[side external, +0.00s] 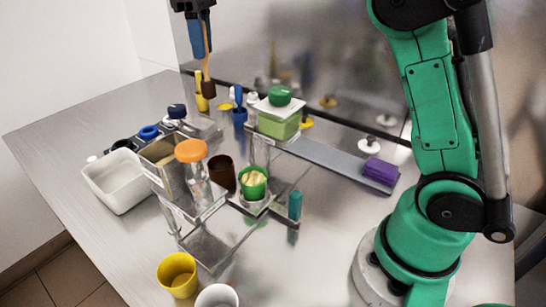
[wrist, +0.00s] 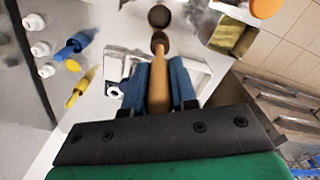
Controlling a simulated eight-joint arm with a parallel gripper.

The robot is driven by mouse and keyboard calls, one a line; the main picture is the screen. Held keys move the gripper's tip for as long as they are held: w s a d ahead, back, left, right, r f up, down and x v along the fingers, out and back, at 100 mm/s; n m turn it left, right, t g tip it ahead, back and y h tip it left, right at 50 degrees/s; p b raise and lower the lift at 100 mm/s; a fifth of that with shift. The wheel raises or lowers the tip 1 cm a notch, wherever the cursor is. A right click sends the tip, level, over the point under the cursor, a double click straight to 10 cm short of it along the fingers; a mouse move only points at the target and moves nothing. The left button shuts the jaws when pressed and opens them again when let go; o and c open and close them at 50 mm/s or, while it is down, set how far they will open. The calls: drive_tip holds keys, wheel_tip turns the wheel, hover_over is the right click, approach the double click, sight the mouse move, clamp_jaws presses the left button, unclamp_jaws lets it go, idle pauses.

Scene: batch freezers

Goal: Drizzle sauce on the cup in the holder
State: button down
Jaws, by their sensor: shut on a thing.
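My gripper (side external: 199,38) is high at the back of the table, pointing down. Its blue fingers are shut on the wooden handle (wrist: 157,88) of a ladle whose dark brown head (side external: 208,89) hangs below. The wrist view shows the handle between the fingers and dark round shapes at its far end; I cannot tell whether sauce is in the head. A green cup (side external: 254,188) with a cream-coloured filling stands upright in the clear holder (side external: 257,208), well to the front right of the ladle. A dark brown container (side external: 221,174) stands just left of the green cup.
An orange-lidded clear jar (side external: 192,153) and an open box (side external: 165,160) stand left of the holder. A white tub (side external: 117,181) is at the left. A green-lidded container (side external: 279,115) stands behind. Yellow (side external: 178,274) and white (side external: 217,296) cups are in front. The table's left front is clear.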

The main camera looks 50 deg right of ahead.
drive_tip(key=s+f, duration=0.5)
drive_tip(key=s, duration=0.4)
wheel_tip(320, 180, down, 7)
drive_tip(key=shift+r, duration=0.15)
idle(0.5)
drive_tip(key=shift+w+a, duration=0.2)
drive_tip(key=shift+w, duration=0.25)
drive_tip(key=shift+s, duration=0.1)
drive_tip(key=shift+s+d, duration=0.35)
drive_tip(key=shift+s, duration=0.25)
drive_tip(key=shift+w+a, duration=0.1)
drive_tip(key=shift+w, duration=0.15)
drive_tip(key=shift+w+a, duration=0.25)
drive_tip(key=shift+w, duration=0.25)
